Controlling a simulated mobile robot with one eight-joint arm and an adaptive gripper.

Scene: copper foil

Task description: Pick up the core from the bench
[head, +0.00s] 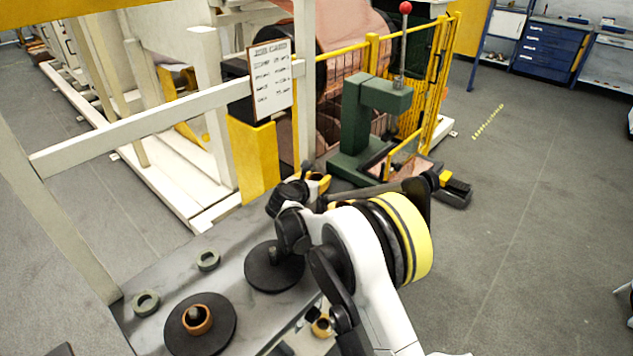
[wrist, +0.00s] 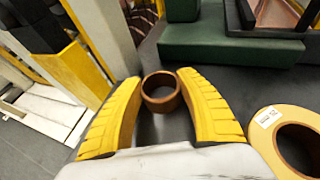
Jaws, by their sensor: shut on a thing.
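In the wrist view, the core (wrist: 161,92) is a short copper-brown tube seen from above, its open end facing the camera. The two yellow fingers of my gripper (wrist: 160,88) close on it from left and right, near their tips. Whether it is still touching the dark bench top or just clear of it, I cannot tell. In the head view, my gripper (head: 318,181) is at the far end of the bench (head: 222,277), partly hidden by my own arm; the core is too small to make out there.
A tan roll with a label (wrist: 262,118) lies close right of my gripper. Black discs (head: 232,310) carry spindles nearer.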

